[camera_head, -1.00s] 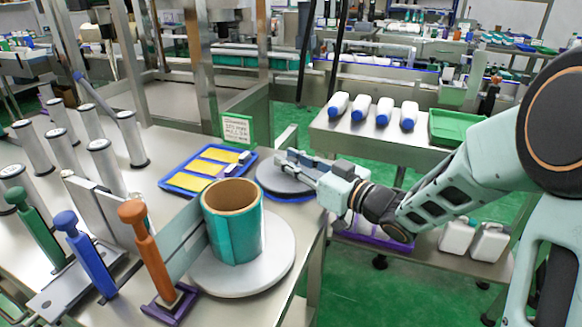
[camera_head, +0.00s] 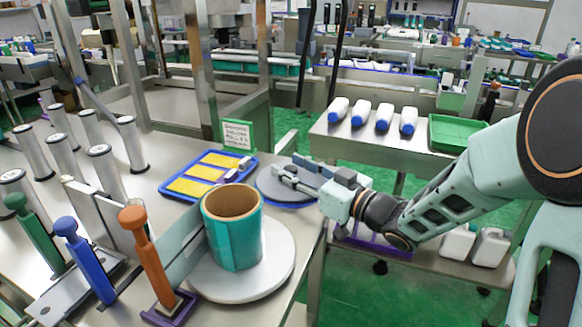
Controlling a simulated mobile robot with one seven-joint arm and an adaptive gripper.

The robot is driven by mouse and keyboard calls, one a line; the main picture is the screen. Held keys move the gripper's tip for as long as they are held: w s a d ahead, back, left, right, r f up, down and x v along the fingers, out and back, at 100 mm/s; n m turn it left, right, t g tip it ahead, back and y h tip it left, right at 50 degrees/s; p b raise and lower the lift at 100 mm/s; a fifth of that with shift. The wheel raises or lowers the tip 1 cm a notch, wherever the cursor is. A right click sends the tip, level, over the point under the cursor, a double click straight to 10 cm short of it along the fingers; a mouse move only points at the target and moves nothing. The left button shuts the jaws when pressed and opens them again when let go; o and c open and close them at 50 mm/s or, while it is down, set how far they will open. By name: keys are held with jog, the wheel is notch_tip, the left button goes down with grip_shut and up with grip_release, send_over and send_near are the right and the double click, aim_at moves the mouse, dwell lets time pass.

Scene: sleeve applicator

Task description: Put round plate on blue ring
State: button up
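The round plate (camera_head: 276,189) is a flat grey disc lying level at the table's far right edge, beside the blue tray. The blue ring (camera_head: 290,205) shows as a thin blue rim under the plate's near edge; most of it is hidden by the plate. The plate appears to rest on the ring. My gripper (camera_head: 289,167) comes in from the right, its two fingers spread apart over the plate's far right part. It looks open; whether a finger touches the plate cannot be told.
A teal roll (camera_head: 236,245) stands on a larger pale turntable (camera_head: 276,270) in front. A blue tray (camera_head: 247,176) with yellow pads lies to the left, with a small sign (camera_head: 237,136) behind. Orange, blue and green handled tools stand left. A side table holds white bottles (camera_head: 361,110).

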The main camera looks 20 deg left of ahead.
jog(key=p+v, duration=0.2)
jog(key=v, duration=0.9)
jog(key=shift+d, duration=0.3)
